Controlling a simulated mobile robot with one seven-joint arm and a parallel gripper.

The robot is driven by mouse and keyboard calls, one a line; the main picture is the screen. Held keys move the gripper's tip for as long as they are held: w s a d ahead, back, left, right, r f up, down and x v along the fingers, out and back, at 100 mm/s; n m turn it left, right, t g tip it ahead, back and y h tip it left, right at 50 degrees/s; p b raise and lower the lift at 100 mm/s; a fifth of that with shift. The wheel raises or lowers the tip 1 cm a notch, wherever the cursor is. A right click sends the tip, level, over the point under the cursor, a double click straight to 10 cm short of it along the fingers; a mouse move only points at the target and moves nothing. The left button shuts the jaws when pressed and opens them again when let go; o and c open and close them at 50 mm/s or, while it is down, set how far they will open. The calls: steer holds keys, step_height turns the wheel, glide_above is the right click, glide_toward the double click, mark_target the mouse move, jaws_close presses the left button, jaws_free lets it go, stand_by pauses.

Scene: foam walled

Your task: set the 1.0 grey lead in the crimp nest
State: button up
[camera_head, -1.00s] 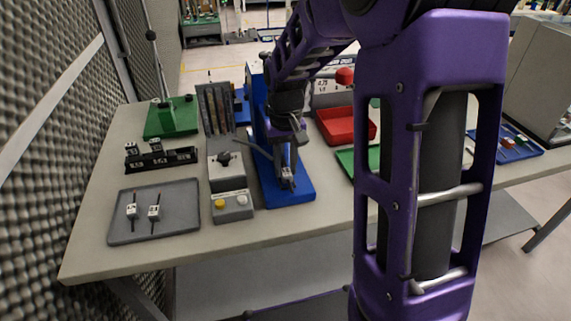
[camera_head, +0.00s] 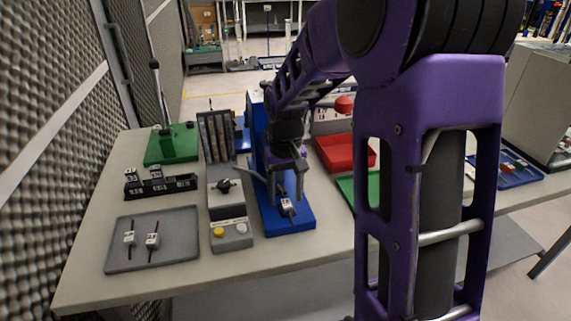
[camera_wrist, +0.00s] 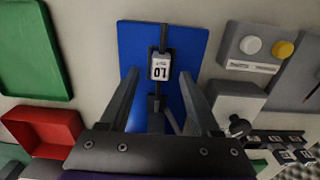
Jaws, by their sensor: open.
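The lead (camera_wrist: 159,68) has a white tag that appears to read 1.0. It lies on the blue base (camera_wrist: 193,45) of the blue press, at a small dark holder. It also shows in the head view (camera_head: 288,208), near the front of the blue base (camera_head: 303,222). The dark holder looks like the crimp nest; how deep the lead sits in it I cannot tell. My gripper (camera_wrist: 159,78) is open, its fingers apart on either side of the lead in the wrist view. In the head view my gripper (camera_head: 289,194) is above and behind the tag, holding nothing.
A grey tray (camera_head: 185,254) at the left holds two tagged leads. A black rack (camera_head: 188,185) with tags stands behind it. A button box (camera_head: 232,233) is left of the blue base. Red (camera_head: 345,152) and green (camera_head: 345,183) trays are to the right.

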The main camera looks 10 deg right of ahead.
step_height(320, 180, up, 16)
steer(key=p, duration=0.2)
steer(key=shift+r+p, duration=0.25)
steer(key=shift+p, duration=0.1)
